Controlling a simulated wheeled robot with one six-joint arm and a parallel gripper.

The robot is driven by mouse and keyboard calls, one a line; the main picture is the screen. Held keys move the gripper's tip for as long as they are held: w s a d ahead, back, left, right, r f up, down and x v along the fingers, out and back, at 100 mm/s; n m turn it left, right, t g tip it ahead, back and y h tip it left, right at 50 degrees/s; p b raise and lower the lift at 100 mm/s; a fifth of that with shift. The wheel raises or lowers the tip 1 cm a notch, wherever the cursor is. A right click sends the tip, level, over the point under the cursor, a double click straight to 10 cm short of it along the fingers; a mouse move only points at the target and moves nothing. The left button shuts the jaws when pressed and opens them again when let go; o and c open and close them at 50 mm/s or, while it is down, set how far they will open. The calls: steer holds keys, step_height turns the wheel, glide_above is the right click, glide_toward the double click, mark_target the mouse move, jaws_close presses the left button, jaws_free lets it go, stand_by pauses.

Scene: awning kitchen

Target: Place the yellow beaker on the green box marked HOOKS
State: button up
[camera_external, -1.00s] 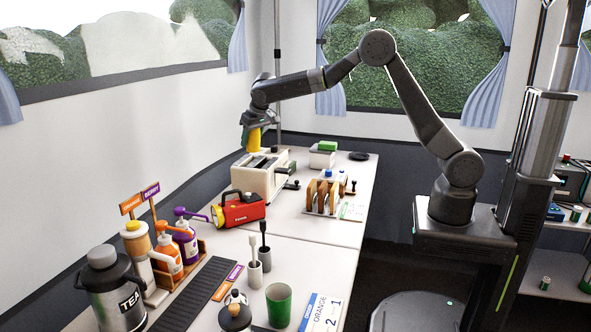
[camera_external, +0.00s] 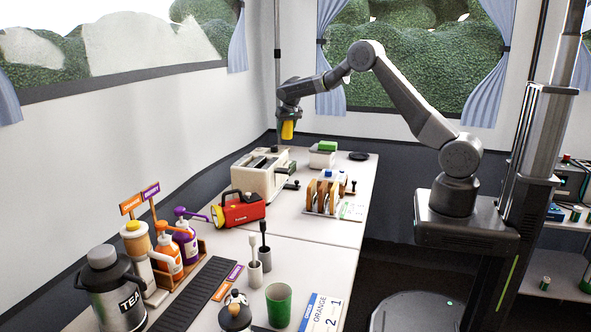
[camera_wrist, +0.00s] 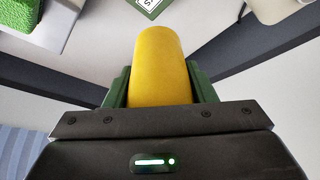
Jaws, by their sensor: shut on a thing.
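My gripper (camera_external: 289,119) is shut on the yellow beaker (camera_external: 288,131) and holds it in the air, above and beyond the far end of the table. In the wrist view the beaker (camera_wrist: 161,62) sits between two green finger pads. A dark green box (camera_wrist: 150,4) with a white label shows at the top edge of the wrist view, cut off, with only the end of its lettering visible. In the external view a dark green piece (camera_external: 292,166) beside the toaster looks like this box, mostly hidden. The beaker is apart from it.
A cream toaster (camera_external: 262,178) stands close by on the table. A white container with a bright green sponge-like block (camera_external: 327,146) is to the right, with a black disc (camera_external: 359,156) beyond.

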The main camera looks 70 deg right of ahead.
step_height(320, 180, down, 12)
steer(key=shift+r+p, duration=0.15)
steer(key=shift+p, duration=0.9)
steer(key=o, duration=0.5)
steer(key=shift+b, duration=0.3)
steer(key=o, duration=0.5)
steer(key=shift+c, duration=0.2)
steer(key=shift+r+p, duration=0.15)
steer(key=shift+p, duration=0.2)
steer(key=b+v, duration=0.2)
steer(key=v, duration=1)
